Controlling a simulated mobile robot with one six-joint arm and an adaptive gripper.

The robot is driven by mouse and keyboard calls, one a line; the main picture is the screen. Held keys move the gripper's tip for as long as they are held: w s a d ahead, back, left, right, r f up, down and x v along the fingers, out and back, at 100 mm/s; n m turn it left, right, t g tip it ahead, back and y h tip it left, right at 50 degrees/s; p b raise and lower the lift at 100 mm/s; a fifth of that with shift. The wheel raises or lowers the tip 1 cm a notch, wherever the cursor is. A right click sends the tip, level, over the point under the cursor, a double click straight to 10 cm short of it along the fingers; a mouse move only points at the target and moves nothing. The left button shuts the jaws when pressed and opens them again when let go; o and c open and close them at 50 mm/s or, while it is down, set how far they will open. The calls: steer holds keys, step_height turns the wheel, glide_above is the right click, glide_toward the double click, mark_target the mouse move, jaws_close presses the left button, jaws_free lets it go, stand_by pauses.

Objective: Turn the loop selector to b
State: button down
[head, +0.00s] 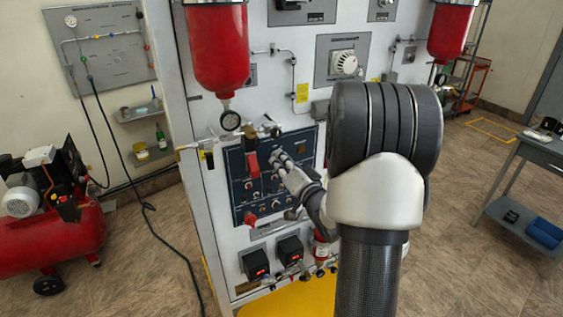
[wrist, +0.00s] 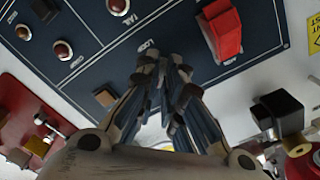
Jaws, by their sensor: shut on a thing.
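The dark blue control panel (head: 237,192) is on the front of the white cabinet, and it also fills the upper part of the wrist view (wrist: 85,85). My gripper (head: 279,158) reaches the upper right part of this panel. In the wrist view my gripper (wrist: 163,68) has its fingers drawn together at the panel face, right by a white label that seems to read LOOP (wrist: 148,47). The fingers are shut on the loop selector, which they hide almost wholly. Its pointer and the position marks cannot be seen.
A red switch cover (wrist: 222,35) stands out beside my fingers; a red part (head: 251,163) also shows in the head view. Round brown-red buttons (wrist: 62,50) and a square tan one (wrist: 104,97) are near.

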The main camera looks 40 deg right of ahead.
steer(key=c, duration=1.7)
jaws_free()
steer(key=v, duration=0.7)
steer(key=shift+s, duration=0.2)
steer(key=shift+a, duration=0.1)
